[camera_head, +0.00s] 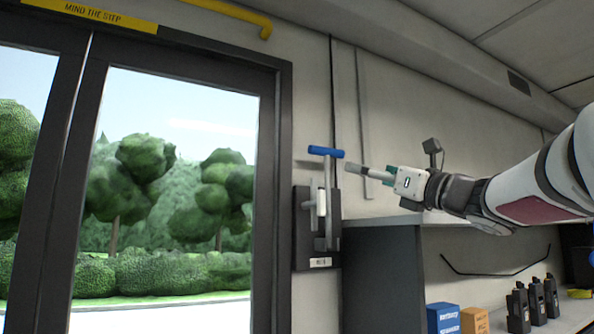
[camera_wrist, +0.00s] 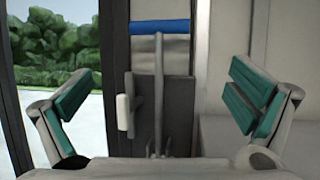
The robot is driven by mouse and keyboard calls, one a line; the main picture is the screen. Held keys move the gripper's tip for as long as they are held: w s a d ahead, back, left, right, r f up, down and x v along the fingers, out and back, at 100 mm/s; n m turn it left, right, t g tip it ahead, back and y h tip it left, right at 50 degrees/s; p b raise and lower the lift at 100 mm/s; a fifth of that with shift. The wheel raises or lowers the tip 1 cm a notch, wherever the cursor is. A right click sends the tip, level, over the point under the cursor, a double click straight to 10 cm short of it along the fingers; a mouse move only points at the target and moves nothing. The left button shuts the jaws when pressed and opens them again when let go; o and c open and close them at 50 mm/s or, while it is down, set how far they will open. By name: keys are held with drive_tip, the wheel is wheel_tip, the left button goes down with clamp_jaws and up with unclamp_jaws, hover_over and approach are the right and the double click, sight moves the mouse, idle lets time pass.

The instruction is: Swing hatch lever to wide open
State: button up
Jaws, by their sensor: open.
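The hatch lever is an upright rod with a blue T-shaped handle (camera_head: 326,152) on a dark wall plate (camera_head: 303,250) just right of the glass door. In the wrist view the blue handle (camera_wrist: 160,27) lies level across the top of its rod (camera_wrist: 159,90), between and beyond my fingers. My gripper (camera_head: 370,172) comes in from the right, its tips a little right of the handle and apart from it. In the wrist view my gripper (camera_wrist: 160,105) is open, with green pads spread wide and nothing between them. The lever's pivot is partly hidden low in the wrist view.
The dark-framed glass door (camera_head: 283,190) stands left of the lever. A yellow rail (camera_head: 245,15) runs above. A grey cabinet (camera_head: 385,280) stands below my arm. A blue box (camera_head: 443,318), an orange box (camera_head: 474,320) and several black radios (camera_head: 518,310) stand at lower right.

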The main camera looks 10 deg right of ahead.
sight(327, 157)
drive_tip(key=p+x, duration=0.4)
drive_tip(key=x, duration=1)
drive_tip(key=shift+s, duration=0.1)
drive_tip(key=c, duration=1.3)
drive_tip(key=shift+d+b, duration=0.1)
drive_tip(key=shift+b, duration=0.7)
drive_tip(key=shift+c, duration=0.2)
